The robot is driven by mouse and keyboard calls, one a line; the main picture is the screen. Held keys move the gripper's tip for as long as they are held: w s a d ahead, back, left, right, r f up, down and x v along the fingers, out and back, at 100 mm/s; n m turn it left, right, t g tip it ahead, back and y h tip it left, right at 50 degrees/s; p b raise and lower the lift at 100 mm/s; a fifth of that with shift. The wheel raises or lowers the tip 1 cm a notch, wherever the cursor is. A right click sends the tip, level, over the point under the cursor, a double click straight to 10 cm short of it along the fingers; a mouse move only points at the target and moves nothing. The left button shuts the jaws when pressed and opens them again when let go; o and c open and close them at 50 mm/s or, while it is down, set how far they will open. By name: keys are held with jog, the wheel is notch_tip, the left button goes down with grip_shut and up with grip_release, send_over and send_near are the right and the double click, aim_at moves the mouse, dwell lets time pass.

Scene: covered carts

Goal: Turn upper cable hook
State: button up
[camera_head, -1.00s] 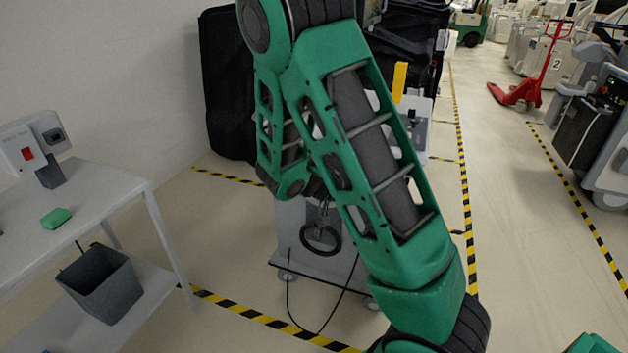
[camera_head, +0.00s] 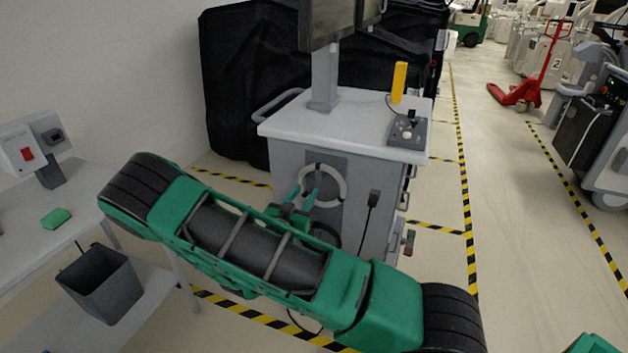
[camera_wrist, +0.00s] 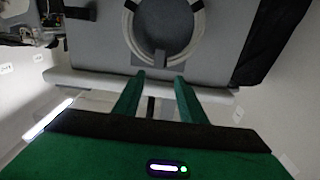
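A pale coiled cable ring (camera_head: 322,185) hangs on the dark panel at the front of the grey cart (camera_head: 385,172). The coil (camera_wrist: 128,30) also shows in the wrist view, where the cart appears upside down. A dark upper cable hook (camera_wrist: 149,59) crosses the coil at its edge nearest the cart's white top. My gripper (camera_head: 305,191) is in front of the coil in the head view. In the wrist view my gripper (camera_wrist: 160,77) has its two green fingers apart, with nothing held. The fingertips point toward the hook; whether they touch anything is unclear.
A monitor post (camera_head: 325,78) and a control box (camera_head: 408,131) stand on the cart top. A black cable (camera_head: 369,220) hangs from a plug on the front. A table (camera_head: 85,185) with a bin (camera_head: 100,283) is at left. Black-covered carts (camera_head: 232,85) are behind.

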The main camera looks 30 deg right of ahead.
aim_at(317, 175)
jog(key=x, duration=1)
grip_shut()
